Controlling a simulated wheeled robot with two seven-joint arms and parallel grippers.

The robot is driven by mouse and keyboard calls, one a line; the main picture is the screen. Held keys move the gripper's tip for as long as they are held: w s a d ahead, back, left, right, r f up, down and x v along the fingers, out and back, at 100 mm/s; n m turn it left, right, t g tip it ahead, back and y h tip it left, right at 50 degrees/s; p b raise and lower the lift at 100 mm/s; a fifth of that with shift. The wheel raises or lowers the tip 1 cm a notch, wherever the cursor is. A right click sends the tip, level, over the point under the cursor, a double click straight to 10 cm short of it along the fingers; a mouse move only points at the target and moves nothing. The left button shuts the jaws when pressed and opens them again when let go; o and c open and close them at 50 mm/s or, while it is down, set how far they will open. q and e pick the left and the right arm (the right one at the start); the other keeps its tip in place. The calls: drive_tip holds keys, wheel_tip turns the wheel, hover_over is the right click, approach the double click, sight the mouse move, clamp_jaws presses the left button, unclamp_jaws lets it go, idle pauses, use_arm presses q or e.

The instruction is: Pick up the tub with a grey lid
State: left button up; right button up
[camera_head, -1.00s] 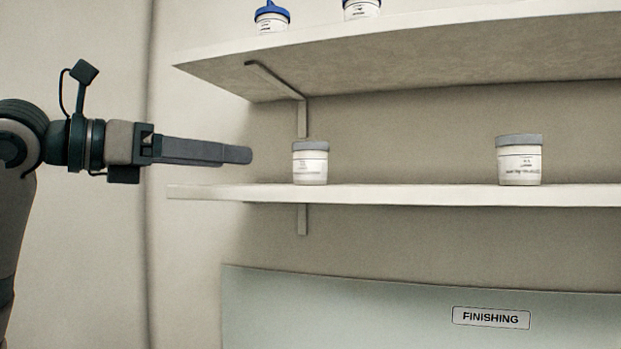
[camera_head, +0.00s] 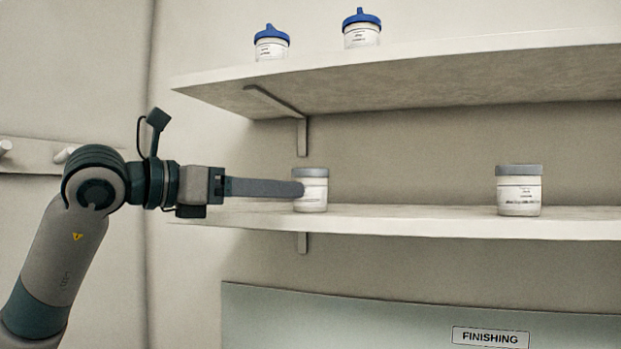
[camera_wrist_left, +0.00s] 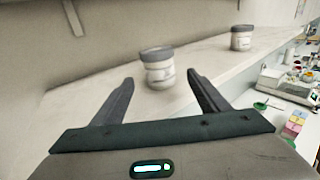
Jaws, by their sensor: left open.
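Two white tubs with grey lids stand upright on the lower shelf: a left tub (camera_head: 313,195) and a right tub (camera_head: 519,192). My left gripper (camera_head: 301,188) comes in from the left, and its fingertip overlaps the left side of the left tub in the head view. In the left wrist view, my left gripper (camera_wrist_left: 160,82) has its fingers spread wide and empty. The nearer tub (camera_wrist_left: 158,70) shows between and just past the fingertips. The farther tub (camera_wrist_left: 241,38) stands beyond the right finger. My right gripper is not seen.
The lower shelf (camera_head: 420,222) has bare room between the tubs. An upper shelf (camera_head: 420,62) overhangs it and bears two tubs with blue pointed lids (camera_head: 271,43). A bracket (camera_head: 302,135) hangs behind the left tub. A FINISHING sign (camera_head: 490,337) is below.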

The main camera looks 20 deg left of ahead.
sight(311, 195)
use_arm(q)
drive_tip(key=p+x, duration=0.1)
drive_tip(key=x, duration=0.1)
drive_tip(key=shift+w+d+r, duration=0.1)
drive_tip(key=shift+w+d, duration=0.1)
drive_tip(key=shift+w, duration=0.1)
drive_tip(key=shift+w+d, duration=0.3)
drive_tip(key=shift+w, duration=0.1)
drive_tip(key=shift+w+d+p, duration=0.35)
drive_tip(key=shift+w+p, duration=0.15)
drive_tip(key=shift+p, duration=0.35)
drive_tip(key=p+x, duration=0.2)
drive_tip(key=shift+w+d+f, duration=0.15)
drive_tip(key=shift+w+f, duration=0.15)
drive_tip(key=shift+w, duration=0.05)
drive_tip(key=shift+w+d+f, duration=0.25)
drive_tip(key=shift+w+d, duration=0.1)
drive_tip(key=shift+w, duration=0.15)
drive_tip(key=shift+c, duration=0.6)
